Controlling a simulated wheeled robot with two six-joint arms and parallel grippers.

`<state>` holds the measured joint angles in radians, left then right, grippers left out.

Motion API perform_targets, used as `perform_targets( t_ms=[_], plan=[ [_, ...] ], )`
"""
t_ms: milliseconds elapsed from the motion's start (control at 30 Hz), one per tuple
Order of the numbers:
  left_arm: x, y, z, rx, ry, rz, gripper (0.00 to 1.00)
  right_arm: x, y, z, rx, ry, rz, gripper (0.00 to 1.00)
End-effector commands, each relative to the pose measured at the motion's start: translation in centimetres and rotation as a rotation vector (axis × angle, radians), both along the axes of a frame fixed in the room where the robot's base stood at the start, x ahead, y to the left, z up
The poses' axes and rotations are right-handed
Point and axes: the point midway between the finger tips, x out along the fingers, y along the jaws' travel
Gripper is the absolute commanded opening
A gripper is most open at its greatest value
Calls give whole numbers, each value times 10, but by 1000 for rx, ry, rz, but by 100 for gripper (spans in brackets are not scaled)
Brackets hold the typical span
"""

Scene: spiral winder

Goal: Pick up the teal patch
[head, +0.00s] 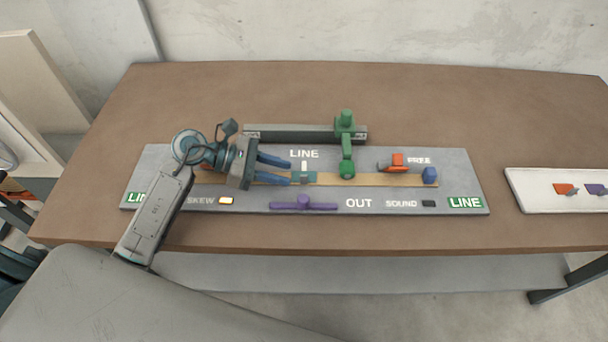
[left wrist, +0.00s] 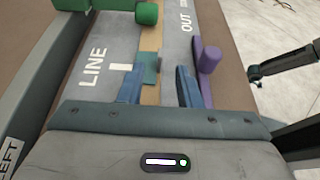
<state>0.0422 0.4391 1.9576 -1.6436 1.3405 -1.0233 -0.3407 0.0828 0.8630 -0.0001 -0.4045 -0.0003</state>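The teal patch (head: 306,178) lies on the tan strip (head: 385,181) in the middle of the grey panel, below the LINE label. My left gripper (head: 290,173) is open and points right along the strip, with its blue fingertips close to the patch. In the left wrist view the patch (left wrist: 151,68) shows just beyond the fingers of the gripper (left wrist: 160,80), nearer the left finger. I cannot tell whether that finger touches it. Nothing is held between the fingers.
A green arm (head: 347,150) on a dark rail crosses the strip right of the patch. An orange piece (head: 397,160) and a blue knob (head: 430,175) stand farther right. A purple handle (head: 303,203) is at the panel's front. A white tray (head: 530,190) lies at the right; brown table is clear around.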

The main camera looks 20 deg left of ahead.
Motion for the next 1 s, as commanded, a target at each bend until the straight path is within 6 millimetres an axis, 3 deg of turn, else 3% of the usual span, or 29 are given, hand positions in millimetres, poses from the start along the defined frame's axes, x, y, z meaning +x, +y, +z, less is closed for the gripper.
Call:
perform_targets(
  t_ms=[467, 800, 967, 1000],
  plan=[
    [12, -44, -17, -3, 0, 0, 31, -35, -2, -8, 0, 10, -4, 40],
    [14, -48, -21, 0, 0, 0, 31, -38, -2, -10, 0, 9, -4, 40],
    [14, -48, -21, -1, 0, 0, 2, -38, -2, -10, 0, 9, -4, 40],
    [14, -48, -21, -1, 0, 0, 0, -38, -2, -10, 0, 9, -4, 40]
  ],
)
